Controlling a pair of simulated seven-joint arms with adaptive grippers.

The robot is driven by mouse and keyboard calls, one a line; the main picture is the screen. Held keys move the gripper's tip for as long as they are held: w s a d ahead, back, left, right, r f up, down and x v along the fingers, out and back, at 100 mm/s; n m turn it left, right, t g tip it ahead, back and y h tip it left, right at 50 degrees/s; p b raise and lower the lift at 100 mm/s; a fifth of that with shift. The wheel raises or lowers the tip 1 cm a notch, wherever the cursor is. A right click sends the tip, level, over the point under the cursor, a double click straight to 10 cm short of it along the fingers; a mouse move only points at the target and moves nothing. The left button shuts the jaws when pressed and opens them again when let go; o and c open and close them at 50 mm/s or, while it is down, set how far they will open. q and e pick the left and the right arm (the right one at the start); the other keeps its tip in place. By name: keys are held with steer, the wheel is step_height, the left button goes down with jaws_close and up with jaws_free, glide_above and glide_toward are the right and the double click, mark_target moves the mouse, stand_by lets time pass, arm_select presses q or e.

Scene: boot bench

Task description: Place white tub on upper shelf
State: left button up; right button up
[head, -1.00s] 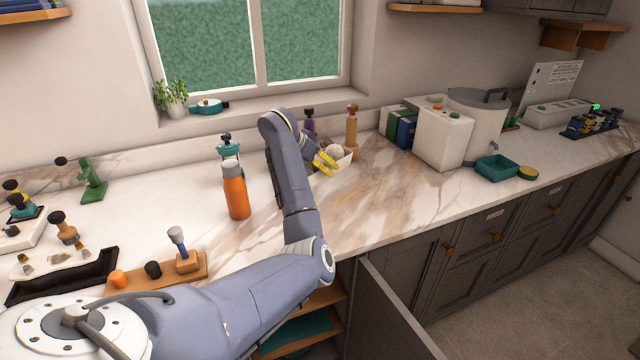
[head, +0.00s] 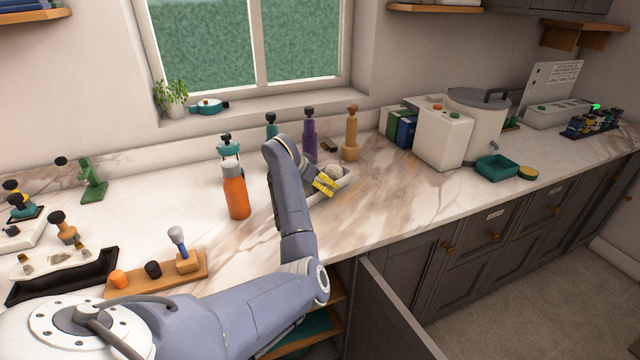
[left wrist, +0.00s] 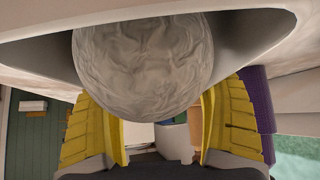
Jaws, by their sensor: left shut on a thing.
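The white tub (head: 342,185) is in the middle of the head view, over the front part of the marble counter, with a pale round lump (head: 335,171) in it. My left gripper (head: 325,185) has yellow fingers and is shut on the tub at its near left side. In the left wrist view the lump (left wrist: 143,65) fills the top middle, the tub (left wrist: 258,25) spreads behind it, and the yellow fingers (left wrist: 160,125) stand either side below. I cannot tell whether the tub touches the counter. My right gripper is not in view.
An orange bottle (head: 236,192) stands left of my arm; purple (head: 310,135) and tan (head: 351,135) bottles stand behind the tub. Below the counter, an open cabinet door (head: 395,310) shows wooden shelves (head: 331,290). Wall shelves (head: 435,8) hang above.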

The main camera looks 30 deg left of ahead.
arm_select(q)
steer(key=shift+f, duration=0.1)
steer(key=o, duration=1.4)
steer(key=shift+s+r, duration=0.1)
steer(key=shift+r, duration=0.15)
steer(key=v, duration=1.1)
steer(key=shift+s+a+r, duration=0.1)
steer(key=shift+s+r, duration=0.1)
steer(key=shift+s, duration=0.05)
